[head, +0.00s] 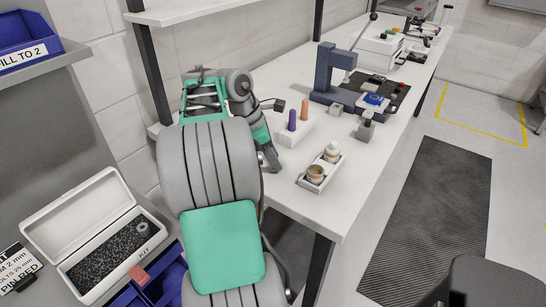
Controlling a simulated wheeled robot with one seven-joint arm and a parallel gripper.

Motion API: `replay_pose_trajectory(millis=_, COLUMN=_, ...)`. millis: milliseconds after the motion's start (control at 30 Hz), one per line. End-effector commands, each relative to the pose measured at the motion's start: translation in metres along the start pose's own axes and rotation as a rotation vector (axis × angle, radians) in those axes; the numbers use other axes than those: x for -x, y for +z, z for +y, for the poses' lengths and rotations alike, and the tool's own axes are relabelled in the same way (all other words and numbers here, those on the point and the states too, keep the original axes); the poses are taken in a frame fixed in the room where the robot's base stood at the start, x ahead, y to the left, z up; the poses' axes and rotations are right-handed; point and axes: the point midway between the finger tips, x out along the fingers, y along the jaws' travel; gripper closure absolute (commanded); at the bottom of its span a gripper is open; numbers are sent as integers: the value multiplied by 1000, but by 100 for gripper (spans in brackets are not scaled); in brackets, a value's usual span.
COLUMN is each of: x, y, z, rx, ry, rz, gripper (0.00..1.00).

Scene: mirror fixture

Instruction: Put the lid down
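A white box labelled KIT (150,250) stands at the lower left. Its lid (78,212) is raised and tilted back at the box's far side. Inside the box are dark speckled filling and a grey ring-shaped part (143,229). My gripper (273,160) points down at the near left end of the white workbench (335,215), well to the right of the lid and apart from it. My arm partly hides the gripper. I cannot tell whether its fingers are open or shut, and I see nothing clearly held.
A white block with purple and orange pegs (296,126) stands close right of my gripper. A tray with two small jars (321,172) is near the bench's front edge. A dark press (330,75) stands farther back. Blue bins (150,290) sit beside the kit box.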

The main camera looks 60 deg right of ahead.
Motion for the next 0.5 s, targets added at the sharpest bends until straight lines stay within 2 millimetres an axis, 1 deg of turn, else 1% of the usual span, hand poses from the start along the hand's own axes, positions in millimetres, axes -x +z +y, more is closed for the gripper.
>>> replay_pose_trajectory(millis=167, x=0, y=0, z=0, rx=0, ry=0, rz=0, gripper=62)
replay_pose_trajectory(millis=267, x=3, y=1, z=0, rx=1, ry=1, rz=1, gripper=62)
replay_pose_trajectory(millis=367, x=21, y=2, z=1, rx=1, ry=2, rz=1, gripper=62)
replay_pose_trajectory(millis=467, x=47, y=4, z=1, rx=3, ry=3, rz=1, gripper=62)
replay_pose_trajectory(millis=500, x=59, y=4, z=1, rx=2, ry=3, rz=0, gripper=62)
